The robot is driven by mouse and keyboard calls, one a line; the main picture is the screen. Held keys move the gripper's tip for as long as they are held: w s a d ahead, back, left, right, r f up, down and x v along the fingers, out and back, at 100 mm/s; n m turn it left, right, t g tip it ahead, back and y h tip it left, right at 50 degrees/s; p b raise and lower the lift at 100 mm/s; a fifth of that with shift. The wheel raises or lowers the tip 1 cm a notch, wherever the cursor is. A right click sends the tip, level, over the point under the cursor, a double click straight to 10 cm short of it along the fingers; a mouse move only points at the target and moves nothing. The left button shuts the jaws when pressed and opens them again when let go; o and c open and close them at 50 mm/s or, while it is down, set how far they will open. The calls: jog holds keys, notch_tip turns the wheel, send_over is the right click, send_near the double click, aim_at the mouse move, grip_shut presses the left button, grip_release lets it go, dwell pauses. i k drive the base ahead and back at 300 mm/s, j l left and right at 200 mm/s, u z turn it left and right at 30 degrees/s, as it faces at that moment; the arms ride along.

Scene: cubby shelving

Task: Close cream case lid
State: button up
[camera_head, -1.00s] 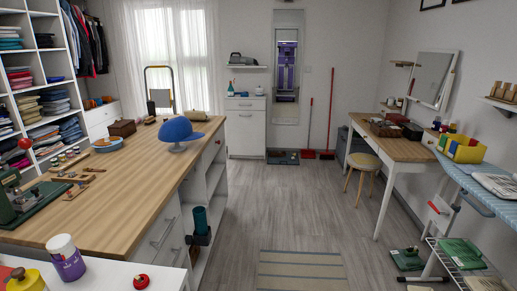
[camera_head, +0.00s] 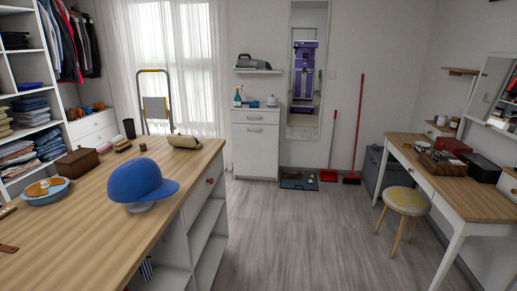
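I cannot pick out a cream case with a lid for sure. A cream, rounded object (camera_head: 184,142) lies at the far right corner of the wooden island top; I cannot tell whether it is a case. On the right desk are a brown open-looking box (camera_head: 443,165), a red-brown case (camera_head: 453,146) and a dark box (camera_head: 481,168); none looks cream. My gripper is not in view.
The wooden island (camera_head: 100,215) fills the left, bearing a blue cap (camera_head: 140,182), a blue dish (camera_head: 46,194) and a brown basket (camera_head: 77,163). A stool (camera_head: 407,202) stands by the right desk (camera_head: 455,194). The grey floor (camera_head: 295,225) between is clear.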

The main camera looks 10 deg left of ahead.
aim_at(179, 140)
jog(key=i+j+u, duration=0.1)
jog(key=i+u, duration=0.2)
jog(key=i, duration=0.35)
jog(key=i+u, duration=0.35)
jog(key=i, duration=0.3)
jog(key=i+l+u, duration=0.3)
jog(key=i, duration=0.35)
jog(key=i+l, duration=0.35)
jog(key=i+l+u, duration=0.15)
jog(key=i+l, duration=0.45)
jog(key=l, duration=0.25)
jog(key=i+l+u, duration=0.1)
jog(key=i+l, duration=0.2)
jog(key=l, duration=0.1)
